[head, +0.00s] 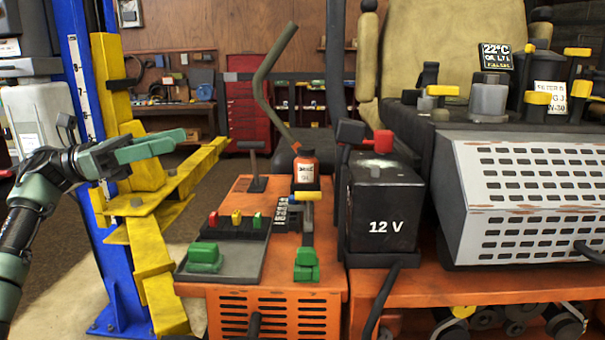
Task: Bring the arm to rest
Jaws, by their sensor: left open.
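My left arm comes in from the left edge, and its gripper (172,141) is raised with green fingers pointing right. The fingers are seen nearly side-on and overlap, so the gap between them barely shows. The gripper is open, and I see nothing held in it. In the picture it lies in front of the yellow lift arms and the blue post (88,130), left of the orange bench (270,298) and apart from it. My right gripper is not in view.
A perforated grey cover (540,195) stands right. Yellow lift arms (155,275) stand close to my left arm.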

